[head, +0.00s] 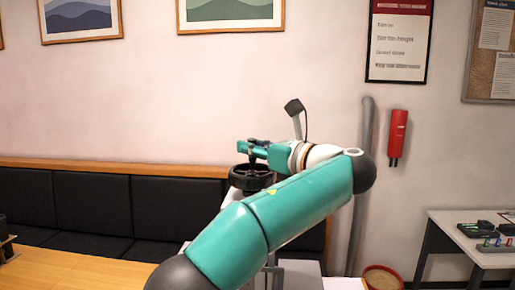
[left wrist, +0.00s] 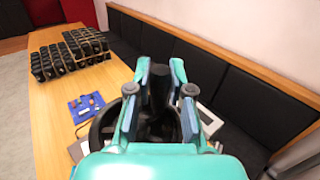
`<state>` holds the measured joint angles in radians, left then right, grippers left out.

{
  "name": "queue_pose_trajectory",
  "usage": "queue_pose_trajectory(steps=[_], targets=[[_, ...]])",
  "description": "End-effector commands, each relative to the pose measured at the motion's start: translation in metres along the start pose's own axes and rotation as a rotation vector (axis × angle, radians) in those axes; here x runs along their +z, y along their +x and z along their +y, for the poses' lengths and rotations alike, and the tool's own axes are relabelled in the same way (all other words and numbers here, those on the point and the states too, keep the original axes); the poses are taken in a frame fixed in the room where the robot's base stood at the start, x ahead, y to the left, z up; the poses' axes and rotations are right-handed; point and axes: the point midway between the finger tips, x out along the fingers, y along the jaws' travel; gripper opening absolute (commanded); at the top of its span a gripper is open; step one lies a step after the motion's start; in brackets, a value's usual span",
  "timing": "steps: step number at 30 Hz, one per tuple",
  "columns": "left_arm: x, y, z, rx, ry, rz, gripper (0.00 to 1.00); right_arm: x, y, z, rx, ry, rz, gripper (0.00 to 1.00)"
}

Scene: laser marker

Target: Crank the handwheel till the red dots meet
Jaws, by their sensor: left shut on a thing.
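The black handwheel (head: 250,179) lies flat on top of a machine that my left arm mostly hides. Its dark rim also shows in the left wrist view (left wrist: 104,124), below and around the fingers. My left gripper (head: 252,148) is above the wheel and shut on its upright dark handle (left wrist: 158,88), which stands between the two fingers (left wrist: 158,100) in the left wrist view. No red dots can be made out in either view. My right gripper is not in view.
A wooden table (head: 50,268) is at the lower left, and a black padded bench (head: 100,205) runs along the wall. In the left wrist view, racks of black items (left wrist: 70,55) and a blue mat (left wrist: 86,108) lie on wood. A side table (head: 480,245) stands right.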

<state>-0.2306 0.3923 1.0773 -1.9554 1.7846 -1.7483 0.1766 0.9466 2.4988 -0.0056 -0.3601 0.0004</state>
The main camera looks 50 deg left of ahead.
Motion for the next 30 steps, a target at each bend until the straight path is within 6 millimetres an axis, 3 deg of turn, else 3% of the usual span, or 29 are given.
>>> queue_pose_trajectory(steps=[12, 30], targets=[[-0.0007, 0.0040, 0.0044, 0.217, 0.000, 0.000, 0.00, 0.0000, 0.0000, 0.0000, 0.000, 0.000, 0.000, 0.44], [-0.0004, 0.0060, 0.0082, 0.331, -0.001, 0.000, 0.00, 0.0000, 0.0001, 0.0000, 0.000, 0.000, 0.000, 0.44]])
